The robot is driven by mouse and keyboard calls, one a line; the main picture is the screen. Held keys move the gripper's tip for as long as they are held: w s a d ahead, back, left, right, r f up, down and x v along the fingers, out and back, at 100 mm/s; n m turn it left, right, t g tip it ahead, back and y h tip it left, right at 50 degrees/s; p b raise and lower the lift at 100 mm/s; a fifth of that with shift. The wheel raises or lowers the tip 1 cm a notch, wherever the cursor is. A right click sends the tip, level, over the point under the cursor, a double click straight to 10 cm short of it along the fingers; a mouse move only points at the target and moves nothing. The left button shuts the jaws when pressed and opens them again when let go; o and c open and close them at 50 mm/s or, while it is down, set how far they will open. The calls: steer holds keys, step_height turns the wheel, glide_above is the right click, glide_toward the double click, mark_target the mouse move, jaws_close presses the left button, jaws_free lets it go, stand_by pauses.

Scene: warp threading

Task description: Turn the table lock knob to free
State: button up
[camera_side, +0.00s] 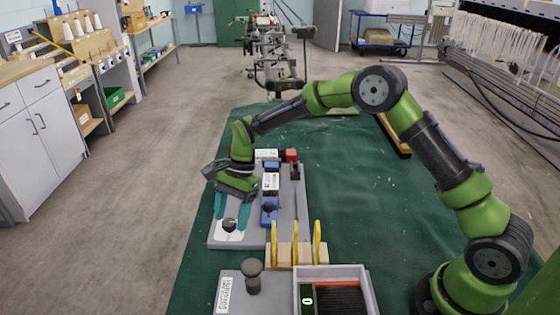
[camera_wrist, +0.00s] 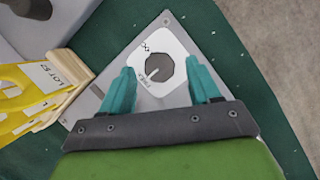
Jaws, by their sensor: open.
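The table lock knob (camera_side: 230,225) is a dark round knob on a white label plate at the near left corner of a grey panel (camera_side: 255,240). In the wrist view the knob (camera_wrist: 159,69) shows a pale pointer line aimed down-left, toward the printed word FREE; a lock symbol is printed at the upper left of the plate. My gripper (camera_side: 232,208) points down over the knob, its teal fingers apart. In the wrist view my gripper (camera_wrist: 163,80) has one finger on either side of the knob, with gaps visible; I cannot tell the fingertips' height.
Blue blocks (camera_side: 269,205) and a red-ended part (camera_side: 290,156) sit right of the knob. Yellow tags (camera_side: 296,243) stand in a wooden holder nearer the camera. A dark-knobbed post (camera_side: 252,275) and a tray with a display (camera_side: 335,290) are in front. Green cloth is clear at left.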

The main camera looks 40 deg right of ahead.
steer(key=v, duration=1.7)
steer(key=s+d+r+n+t+h, duration=0.1)
steer(key=s+n, duration=0.4)
steer(key=s, duration=0.6)
steer(key=s+d+r+n+t+h, duration=0.1)
steer(key=s+d+n+t, duration=0.3)
steer(key=s, duration=0.7)
steer(key=shift+s+d+r+n+t, duration=0.15)
steer(key=shift+d+r+n+t, duration=0.15)
steer(key=shift+r+n+t, duration=0.45)
steer(key=shift+r, duration=0.15)
steer(key=shift+n+t, duration=0.35)
steer(key=shift+t, duration=0.6)
steer(key=shift+s+d+r, duration=0.1)
steer(key=shift+s+r, duration=0.15)
steer(key=shift+s, duration=0.55)
steer(key=shift+s+d+r, duration=0.1)
steer(key=shift+s+r, duration=0.15)
steer(key=shift+s, duration=0.6)
steer(key=shift+s+r, duration=0.25)
steer(key=shift+s, duration=0.55)
